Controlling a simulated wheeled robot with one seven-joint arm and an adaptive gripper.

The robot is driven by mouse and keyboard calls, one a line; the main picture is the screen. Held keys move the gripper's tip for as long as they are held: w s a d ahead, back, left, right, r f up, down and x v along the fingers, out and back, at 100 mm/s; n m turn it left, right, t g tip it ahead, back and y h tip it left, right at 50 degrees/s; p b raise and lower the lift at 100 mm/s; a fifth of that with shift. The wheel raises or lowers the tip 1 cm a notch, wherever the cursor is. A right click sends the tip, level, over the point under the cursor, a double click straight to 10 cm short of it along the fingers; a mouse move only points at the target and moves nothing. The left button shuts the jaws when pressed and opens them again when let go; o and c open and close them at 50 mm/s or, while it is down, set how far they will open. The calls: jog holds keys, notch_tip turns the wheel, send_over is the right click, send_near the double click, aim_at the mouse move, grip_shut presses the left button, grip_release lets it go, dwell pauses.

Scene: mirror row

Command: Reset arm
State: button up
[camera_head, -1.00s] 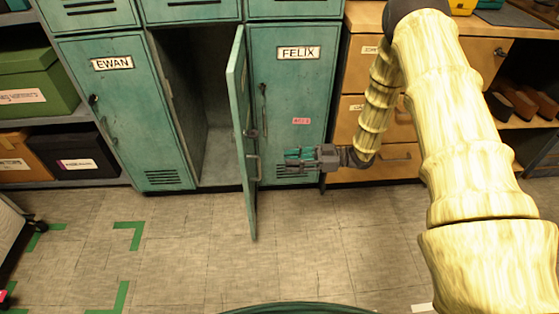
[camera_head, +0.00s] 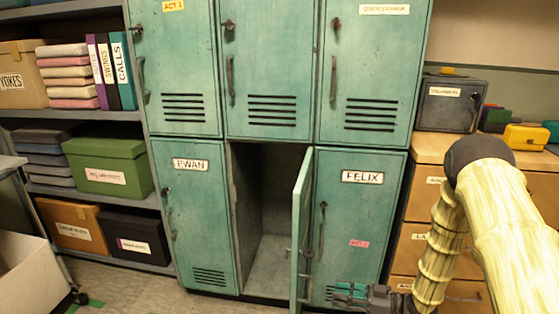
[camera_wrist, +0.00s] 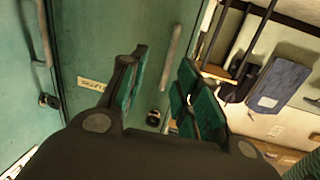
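My gripper (camera_head: 345,294) is low in front of the teal FELIX locker (camera_head: 365,220), at its vent and to the right of the open locker door (camera_head: 301,225). In the wrist view its two green-padded fingers (camera_wrist: 162,92) stand apart with nothing between them; a teal door with a handle (camera_wrist: 171,62) shows beyond the gap. The open door belongs to the middle lower locker (camera_head: 268,262), whose visible inside looks empty. The door stands out toward me, apart from the gripper as far as I can tell. My arm comes in from the right.
The EWAN locker (camera_head: 197,220) is shut at the left, and the upper lockers are shut. Shelves with a green box (camera_head: 108,165) stand at the left. Wooden drawers (camera_head: 420,205) stand right of FELIX, close to my arm. A strip of floor shows at the lower left.

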jog(key=s+a+f+m+h, duration=0.2)
jog(key=s+f+m+h, duration=0.75)
jog(key=s+f, duration=0.55)
jog(key=s+d+f+m+g+h, duration=0.2)
jog(key=s+g+h, duration=0.1)
jog(key=s, duration=0.8)
jog(key=s+d+f+m+g+h, duration=0.2)
jog(key=s+f+g+h, duration=0.1)
jog(key=s, duration=0.9)
notch_tip(320, 180, up, 26)
jog(key=p, duration=2.5)
jog(key=shift+s+f, duration=0.2)
jog(key=shift+h, duration=0.25)
